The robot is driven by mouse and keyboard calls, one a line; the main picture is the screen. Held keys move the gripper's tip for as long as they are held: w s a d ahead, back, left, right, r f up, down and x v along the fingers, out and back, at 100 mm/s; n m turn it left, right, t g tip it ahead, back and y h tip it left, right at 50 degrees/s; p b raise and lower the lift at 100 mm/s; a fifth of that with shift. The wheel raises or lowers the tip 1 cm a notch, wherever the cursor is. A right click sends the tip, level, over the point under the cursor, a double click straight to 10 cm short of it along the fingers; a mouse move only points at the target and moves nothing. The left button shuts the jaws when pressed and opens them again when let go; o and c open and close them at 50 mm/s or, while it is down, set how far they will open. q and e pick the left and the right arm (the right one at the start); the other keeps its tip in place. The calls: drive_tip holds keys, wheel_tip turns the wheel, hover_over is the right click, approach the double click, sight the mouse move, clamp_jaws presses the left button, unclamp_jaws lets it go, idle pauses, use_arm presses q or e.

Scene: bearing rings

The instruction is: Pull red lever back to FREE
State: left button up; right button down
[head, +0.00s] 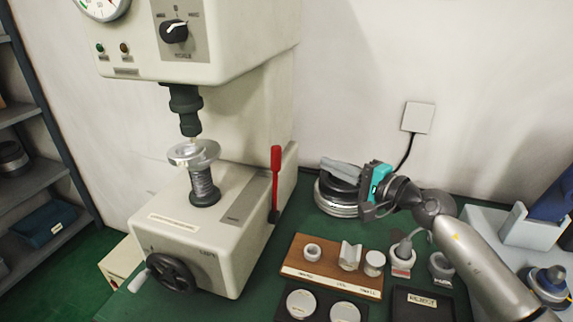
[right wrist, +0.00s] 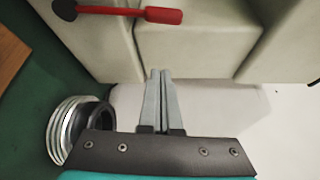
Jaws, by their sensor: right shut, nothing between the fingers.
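The red lever (head: 276,180) stands nearly upright on the right side of the press base (head: 215,235), with its dark pivot low on that side. In the right wrist view the lever (right wrist: 135,12) lies across the top of the picture, beyond the fingertips. My right gripper (head: 330,165) is to the right of the lever in the head view, apart from it. In the right wrist view its fingers (right wrist: 160,75) are together and empty. The plate beside the lever is too small to read. My left gripper is not in view.
Stacked metal rings (head: 338,208) sit under and behind my right gripper. A wooden board (head: 320,283) with small parts, a dark tray (head: 420,305) and small holders stand in front on the green table. A wall socket (head: 418,117) with a cable is behind.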

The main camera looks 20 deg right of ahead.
sight(275, 187)
use_arm(q)
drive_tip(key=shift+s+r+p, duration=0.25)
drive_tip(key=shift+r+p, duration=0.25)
drive_tip(key=shift+p, duration=0.1)
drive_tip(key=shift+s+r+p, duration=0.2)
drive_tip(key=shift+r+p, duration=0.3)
drive_tip(key=shift+p, duration=0.1)
use_arm(e)
drive_tip(key=w+a, duration=0.5)
drive_tip(key=a, duration=0.2)
drive_tip(key=shift+w+a, duration=0.25)
drive_tip(key=shift+w, duration=0.1)
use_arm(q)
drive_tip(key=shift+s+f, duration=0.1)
use_arm(e)
drive_tip(key=shift+f, duration=0.1)
